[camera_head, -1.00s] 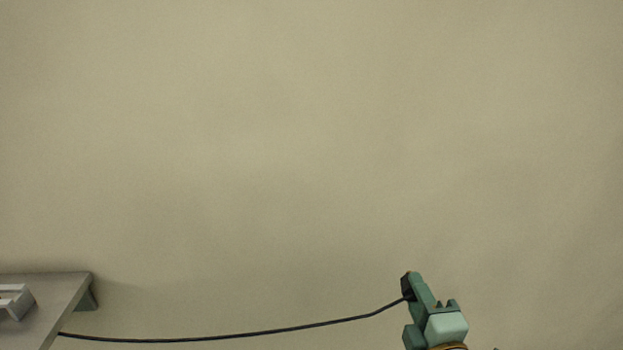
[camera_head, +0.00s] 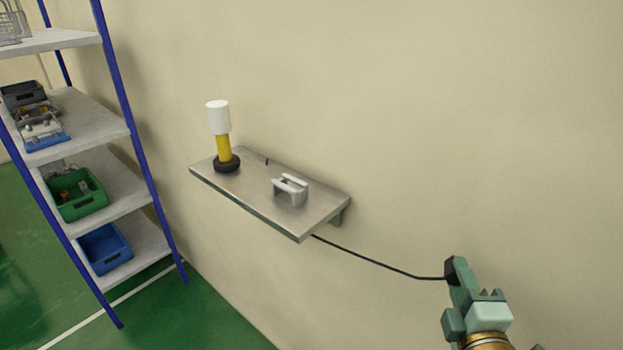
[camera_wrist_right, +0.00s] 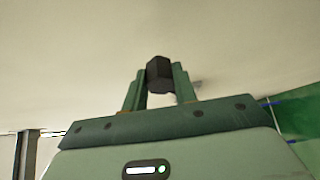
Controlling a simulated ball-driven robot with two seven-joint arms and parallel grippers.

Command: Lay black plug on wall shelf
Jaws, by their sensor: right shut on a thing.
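The black plug (camera_wrist_right: 159,74) is held between the two fingers of my right gripper (camera_wrist_right: 158,82) in the right wrist view. In the head view the plug (camera_head: 451,270) shows at the tip of my right gripper (camera_head: 458,278), at the lower right and clear of the wall shelf. A thin dark cable runs from the plug leftward to the underside of the shelf. The grey wall shelf (camera_head: 245,196) is fixed to the beige wall, left of the gripper. My left gripper is in neither view.
On the shelf stand a yellow, white-topped cylinder on a black round base (camera_head: 223,140) and a light grey handle-shaped piece (camera_head: 290,189). A small dark thing lies near the wall. A blue-posted rack (camera_head: 130,135) with several bins stands at the left. The wall right of the shelf is bare.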

